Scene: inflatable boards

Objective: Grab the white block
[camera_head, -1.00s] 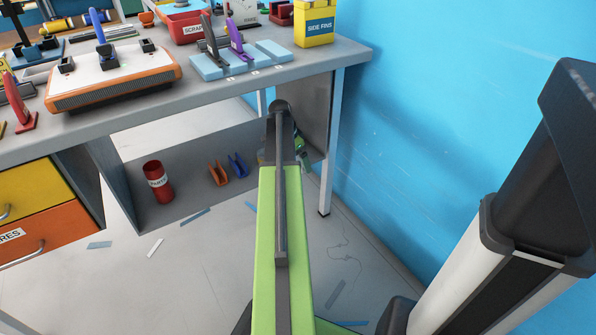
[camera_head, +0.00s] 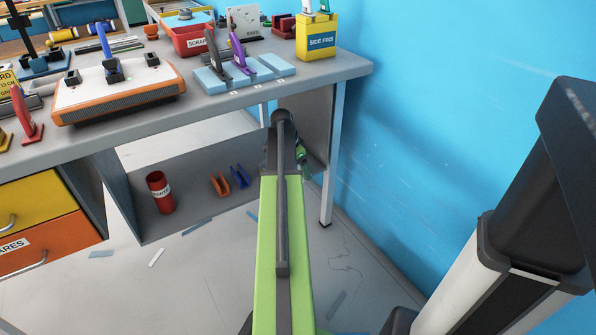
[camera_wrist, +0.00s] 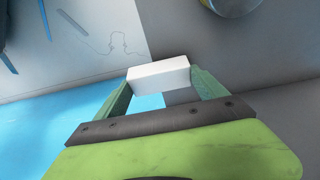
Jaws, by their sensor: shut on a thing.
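The white block (camera_wrist: 158,77) is a small plain box in the wrist view. It sits crosswise between the tips of the two green fingers of my gripper (camera_wrist: 163,84), which are shut on it. In the head view my arm reaches forward under the workbench at the open lower shelf. My gripper is mostly hidden there behind my own arm, with only a bit of green showing at its right side. The block cannot be seen in the head view.
The workbench (camera_head: 225,102) stands above the arm, holding a blue rack (camera_head: 244,74) and a yellow side-fins box (camera_head: 316,38). The lower shelf (camera_head: 195,216) holds a red can (camera_head: 160,193) and small orange and blue clips. A table leg (camera_head: 332,160) and blue wall are close on the right.

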